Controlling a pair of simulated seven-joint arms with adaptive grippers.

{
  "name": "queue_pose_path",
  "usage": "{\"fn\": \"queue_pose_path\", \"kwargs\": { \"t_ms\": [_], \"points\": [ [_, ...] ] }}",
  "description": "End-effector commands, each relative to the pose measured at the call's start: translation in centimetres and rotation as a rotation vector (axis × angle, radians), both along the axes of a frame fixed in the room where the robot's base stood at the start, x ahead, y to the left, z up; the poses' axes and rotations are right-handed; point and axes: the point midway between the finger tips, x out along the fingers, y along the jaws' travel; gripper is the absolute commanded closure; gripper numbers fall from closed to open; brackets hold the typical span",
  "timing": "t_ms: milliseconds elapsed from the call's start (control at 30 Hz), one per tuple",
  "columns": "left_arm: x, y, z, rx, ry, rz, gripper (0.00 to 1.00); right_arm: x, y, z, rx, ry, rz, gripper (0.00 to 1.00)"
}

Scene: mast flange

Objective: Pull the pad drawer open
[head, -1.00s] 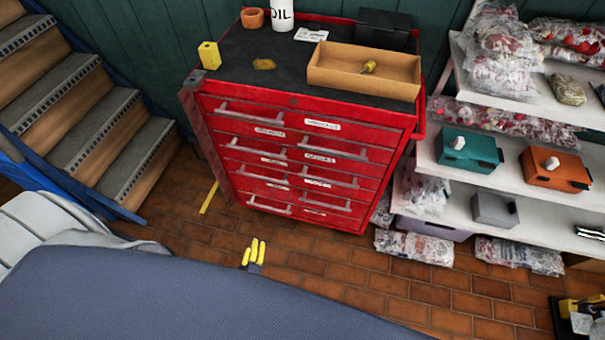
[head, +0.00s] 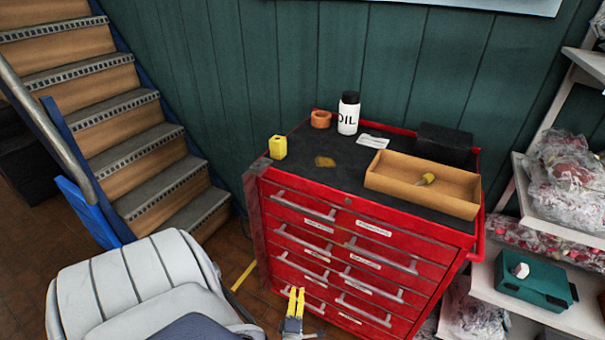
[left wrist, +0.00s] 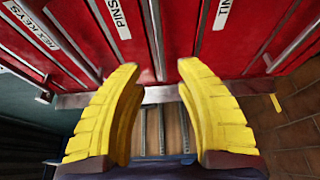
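The red tool cabinet (head: 345,265) stands against the green wall, with labelled drawers in two columns, each with a bar handle. All its drawers look closed. Most labels are too small to read in the head view, so I cannot tell which is the pad drawer. In the left wrist view, labels read HEX KEYS, PINS (left wrist: 119,18) and one cut off, "TIN" (left wrist: 222,14). My left gripper (head: 296,290) is in front of the lower drawers. Its yellow fingers (left wrist: 158,68) are apart with nothing between them. My right gripper is not in view.
On the cabinet top are a yellow block (head: 278,148), an orange ring (head: 320,119), an oil bottle (head: 348,114), an open cardboard tray (head: 420,190) and a black box (head: 444,143). Stairs (head: 130,120) rise at left. Shelves with bags and a teal case (head: 530,280) stand at right.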

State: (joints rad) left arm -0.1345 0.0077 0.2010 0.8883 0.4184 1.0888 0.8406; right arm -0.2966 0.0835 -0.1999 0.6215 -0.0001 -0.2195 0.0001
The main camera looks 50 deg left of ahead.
Motion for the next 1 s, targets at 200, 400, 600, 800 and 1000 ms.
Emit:
{"fn": "queue_pose_path", "kwargs": {
  "t_ms": [200,400,600,800,1000],
  "points": [
    [3.1,2.8,0.0,0.001,0.001,0.000,0.66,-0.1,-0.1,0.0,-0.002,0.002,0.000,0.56],
    [5.7,5.2,0.0,0.001,0.001,-0.001,0.66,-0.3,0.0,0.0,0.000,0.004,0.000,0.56],
    [7.3,6.7,-0.1,0.000,0.003,-0.001,0.66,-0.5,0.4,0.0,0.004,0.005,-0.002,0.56],
    [8.2,7.6,-0.1,-0.001,0.002,-0.001,0.66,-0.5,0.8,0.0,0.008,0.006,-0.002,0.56],
    [8.4,7.8,0.0,-0.001,0.001,-0.001,0.66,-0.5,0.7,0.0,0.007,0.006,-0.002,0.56]
  ]
}}
